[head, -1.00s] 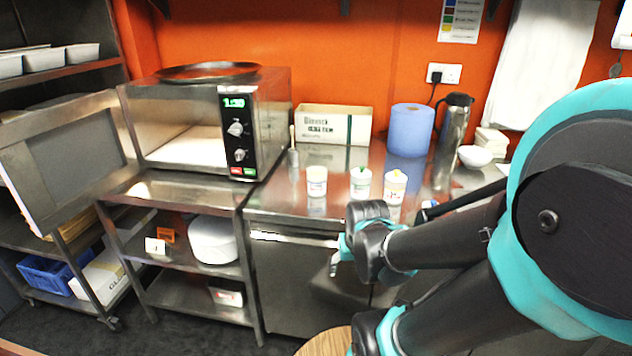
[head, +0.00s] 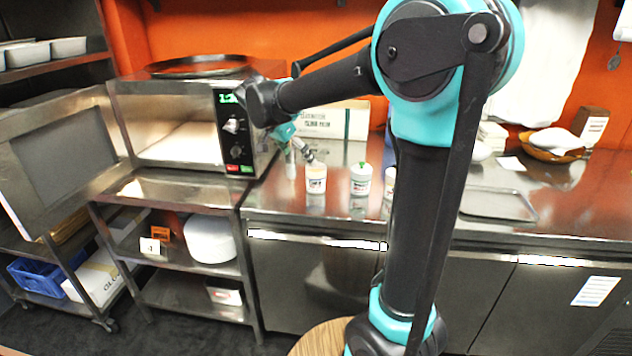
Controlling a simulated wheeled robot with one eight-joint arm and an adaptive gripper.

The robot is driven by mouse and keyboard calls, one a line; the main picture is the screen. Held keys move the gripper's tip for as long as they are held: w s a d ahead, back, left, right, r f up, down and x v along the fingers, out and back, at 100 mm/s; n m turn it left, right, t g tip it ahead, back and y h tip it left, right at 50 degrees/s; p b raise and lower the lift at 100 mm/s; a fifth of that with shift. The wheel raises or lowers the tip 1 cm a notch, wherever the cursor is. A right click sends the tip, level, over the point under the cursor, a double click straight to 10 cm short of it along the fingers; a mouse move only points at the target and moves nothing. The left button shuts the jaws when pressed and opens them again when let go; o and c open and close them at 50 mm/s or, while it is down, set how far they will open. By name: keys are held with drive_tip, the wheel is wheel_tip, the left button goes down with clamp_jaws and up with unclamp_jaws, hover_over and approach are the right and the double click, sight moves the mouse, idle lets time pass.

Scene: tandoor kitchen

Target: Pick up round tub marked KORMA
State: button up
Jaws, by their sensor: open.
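Three small white round tubs stand in a row on the steel counter. The left tub (head: 316,180) has a pale orange top, and the middle tub (head: 361,181) has a green spot on top. The right tub (head: 389,184) is mostly hidden behind my arm. Their labels are too small to read, so I cannot tell which says KORMA. My gripper (head: 304,154) is open and empty, just above and slightly left of the left tub. I cannot tell whether it touches the tub.
A steel oven (head: 190,125) with a dark pan (head: 200,66) on top stands left of the tubs. A carton (head: 335,120) stands behind them. A grey upright utensil (head: 290,163) is close to my gripper. A tray (head: 498,204) and a brown bowl (head: 552,148) are at right.

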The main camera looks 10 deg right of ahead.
sight(316, 180)
drive_tip(key=x, duration=1)
drive_tip(key=shift+f, duration=0.1)
drive_tip(key=shift+w+x, duration=0.15)
drive_tip(key=shift+x, duration=1.25)
drive_tip(key=shift+w+x, duration=0.15)
drive_tip(key=shift+x, duration=1.25)
drive_tip(key=shift+s+a, duration=0.1)
drive_tip(key=shift+a, duration=0.05)
drive_tip(key=shift+c, duration=0.4)
drive_tip(key=c, duration=1.4)
